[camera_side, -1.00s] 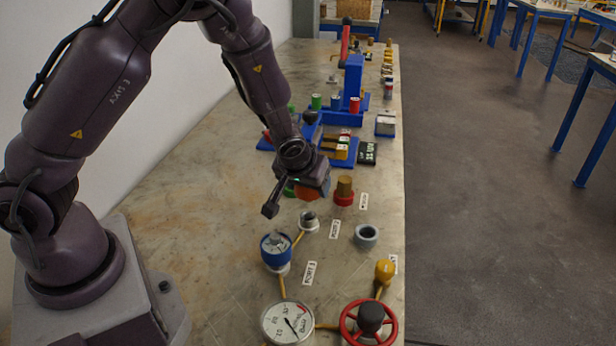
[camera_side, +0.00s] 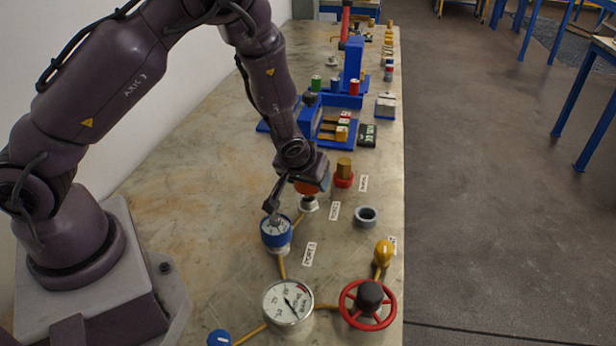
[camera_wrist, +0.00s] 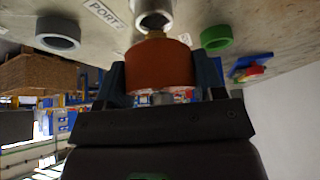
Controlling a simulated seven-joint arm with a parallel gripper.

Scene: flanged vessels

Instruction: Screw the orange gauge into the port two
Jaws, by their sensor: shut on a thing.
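The orange gauge (camera_side: 312,187) is in my gripper (camera_side: 311,184), directly above the pale metal port fitting (camera_side: 308,204) beside the label of port two (camera_side: 333,211). In the wrist view both fingers of my gripper (camera_wrist: 160,80) clasp the sides of the orange gauge (camera_wrist: 158,68). Its brass stem (camera_wrist: 156,35) points at the mouth of the port (camera_wrist: 153,19). Stem and port mouth overlap in that view; I cannot tell whether the stem is inside. The gauge's face is mostly hidden.
A blue gauge (camera_side: 276,231) stands close by on port three. A white dial (camera_side: 288,303) and red handwheel (camera_side: 368,304) stand in front. A green ring (camera_wrist: 216,38) shows in the wrist view.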

